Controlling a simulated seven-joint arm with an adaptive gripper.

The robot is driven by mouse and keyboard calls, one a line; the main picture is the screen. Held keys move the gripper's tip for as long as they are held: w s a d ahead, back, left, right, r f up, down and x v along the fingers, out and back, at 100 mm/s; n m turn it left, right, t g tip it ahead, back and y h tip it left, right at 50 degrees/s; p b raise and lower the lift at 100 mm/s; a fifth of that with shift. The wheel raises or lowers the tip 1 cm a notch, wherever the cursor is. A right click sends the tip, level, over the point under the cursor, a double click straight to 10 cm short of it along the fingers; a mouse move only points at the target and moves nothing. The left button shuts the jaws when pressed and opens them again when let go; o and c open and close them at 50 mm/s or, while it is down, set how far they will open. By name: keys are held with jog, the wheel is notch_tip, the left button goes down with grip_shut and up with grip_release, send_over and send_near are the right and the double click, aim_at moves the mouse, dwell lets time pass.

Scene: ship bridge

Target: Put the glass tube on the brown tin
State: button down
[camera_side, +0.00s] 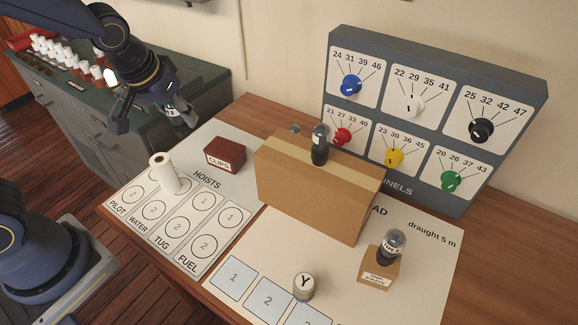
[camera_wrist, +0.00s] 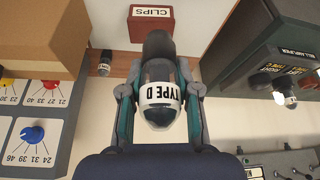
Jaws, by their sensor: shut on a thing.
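My gripper (camera_side: 168,112) is shut on a glass tube (camera_side: 176,116) with a dark base and a clear dome. In the wrist view my gripper (camera_wrist: 160,84) has a finger on each side of the tube (camera_wrist: 160,96), whose white band reads TYPE D. The tube is held in the air, above and left of the brown tin in the side view. The brown tin (camera_side: 225,154) is a small reddish-brown box labelled CLIPS, standing on the HOISTS sheet. It also shows beyond the tube in the wrist view (camera_wrist: 151,28). Nothing is seen on its top.
A large cardboard box (camera_side: 308,195) stands right of the tin, with another tube (camera_side: 320,146) at its top. A third tube (camera_side: 390,243) stands on a small carton (camera_side: 378,270). A white cylinder (camera_side: 164,174) stands near the tin. The dial panel (camera_side: 433,120) stands behind.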

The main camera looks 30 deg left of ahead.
jog(key=w+f, duration=0.2)
jog(key=w, duration=0.1)
jog(key=w+f, duration=0.5)
jog(key=w, duration=0.1)
jog(key=shift+w+f, duration=0.25)
jog(key=shift+f, duration=0.15)
jog(key=shift+w+f, duration=0.15)
jog(key=shift+f, duration=1.55)
jog(key=shift+f, duration=0.2)
jog(key=c, duration=0.8)
grip_release()
